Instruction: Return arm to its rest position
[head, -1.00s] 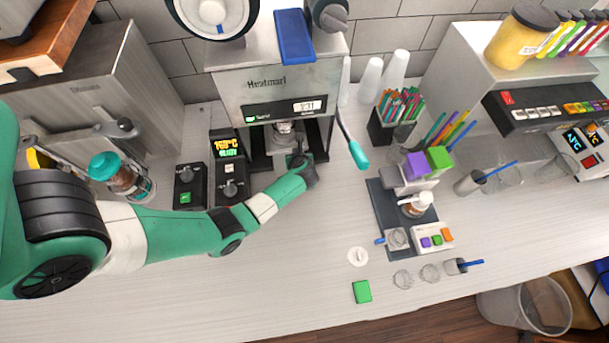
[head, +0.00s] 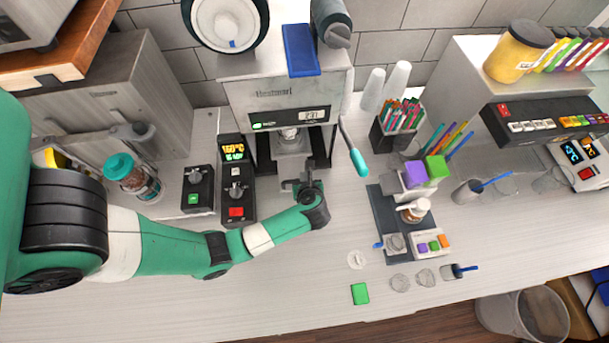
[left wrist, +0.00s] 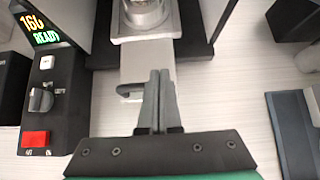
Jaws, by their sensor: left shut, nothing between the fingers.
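My left gripper (head: 301,180) is at the end of the green and white left arm, just in front of the cup sealer (head: 285,110). It is shut and empty; in the left wrist view its fingers (left wrist: 159,95) lie together over a grey metal slide plate (left wrist: 145,72). I cannot tell whether the fingers touch the plate. A metal cup holder (left wrist: 146,14) sits at the top of the plate, under the sealer head. My right gripper does not show in either view.
Left of the sealer stand a control box with a lit display (head: 232,150) and a smaller knob box (head: 198,189). The sealer's teal-tipped lever (head: 358,161) hangs at its right. A dark mat (head: 390,225) with a dispenser lies further right. The front counter is mostly clear.

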